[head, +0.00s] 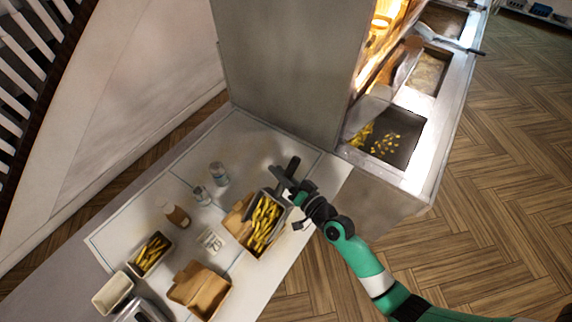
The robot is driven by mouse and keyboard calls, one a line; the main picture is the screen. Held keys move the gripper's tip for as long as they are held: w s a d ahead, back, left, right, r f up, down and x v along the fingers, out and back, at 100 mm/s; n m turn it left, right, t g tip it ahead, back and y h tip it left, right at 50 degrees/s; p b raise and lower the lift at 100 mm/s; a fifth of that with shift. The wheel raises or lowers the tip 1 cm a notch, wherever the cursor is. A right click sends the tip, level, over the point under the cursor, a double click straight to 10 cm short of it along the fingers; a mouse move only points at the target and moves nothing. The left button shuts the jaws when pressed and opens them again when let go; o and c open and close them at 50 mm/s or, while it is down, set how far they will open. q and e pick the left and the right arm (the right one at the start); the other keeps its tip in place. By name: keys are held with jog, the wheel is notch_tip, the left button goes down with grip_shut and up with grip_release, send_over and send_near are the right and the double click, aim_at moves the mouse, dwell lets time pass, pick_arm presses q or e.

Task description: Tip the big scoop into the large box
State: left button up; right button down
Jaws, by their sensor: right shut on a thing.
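My right gripper (296,194) is shut on the black handle of the big scoop (292,166), above the table's right side. The scoop's grey metal edge (279,203) shows beside a heap of yellow fries (262,222). A brown cardboard box (238,216) with raised flaps lies right beside and partly under the scoop. I cannot tell whether the fries are in the scoop or in this box. Another open brown box (207,286) stands nearer the front and looks empty. Which one is the large box is unclear. My left gripper is out of view.
A small tray of fries (151,254), an empty pale tray (113,293), a brown bottle (175,214) and two small jars (219,174) stand on the white table. The fryer station (400,178) with a bin of loose fries (386,143) rises at the back right.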

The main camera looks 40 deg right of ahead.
pick_arm(q)
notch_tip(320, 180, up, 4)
jog(key=p, duration=0.3)
pick_arm(e)
jog(key=a+r+n, duration=0.1)
jog(key=a+r, duration=0.1)
jog(key=shift+s+a+r+n, duration=0.15)
jog(key=shift+a+r+n, duration=0.05)
jog(key=shift+a+n, duration=0.2)
pick_arm(q)
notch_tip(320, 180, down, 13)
jog(key=b, duration=1.2)
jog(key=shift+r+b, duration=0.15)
jog(key=shift+b, duration=0.2)
pick_arm(e)
jog(key=w+d+f+m+g+y, duration=0.1)
jog(key=d+f+m, duration=0.7)
jog(key=d+f, duration=0.2)
jog(key=shift+f, duration=0.35)
jog(key=shift+d, duration=0.1)
